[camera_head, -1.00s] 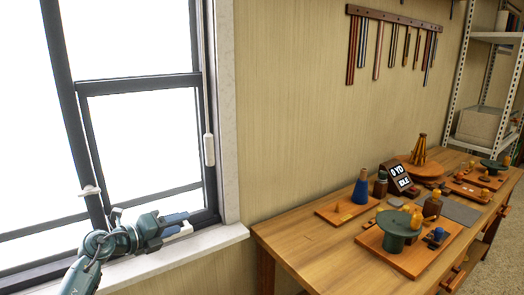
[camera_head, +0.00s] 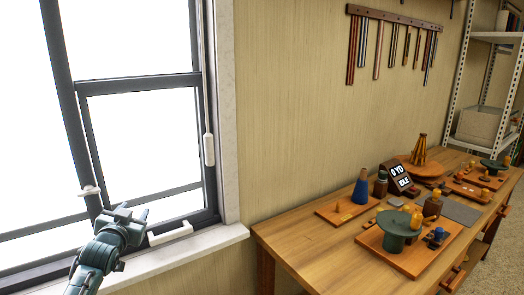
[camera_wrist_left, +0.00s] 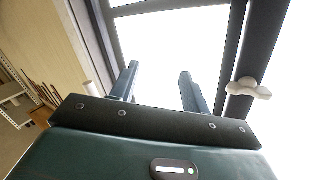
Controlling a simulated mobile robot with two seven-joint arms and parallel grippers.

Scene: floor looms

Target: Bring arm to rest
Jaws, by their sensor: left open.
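My left arm comes in from the lower left in the head view. Its left gripper (camera_head: 132,211) is in front of the window, just above the sill, and is open with nothing between the fingers. In the left wrist view the two fingers (camera_wrist_left: 158,88) stand apart against the bright window glass. My right gripper is not in view.
The dark-framed window (camera_head: 140,82) has a white latch (camera_head: 89,191) and a white handle piece (camera_head: 170,234) on its frame. A shelf rack (camera_head: 490,75) stands behind.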

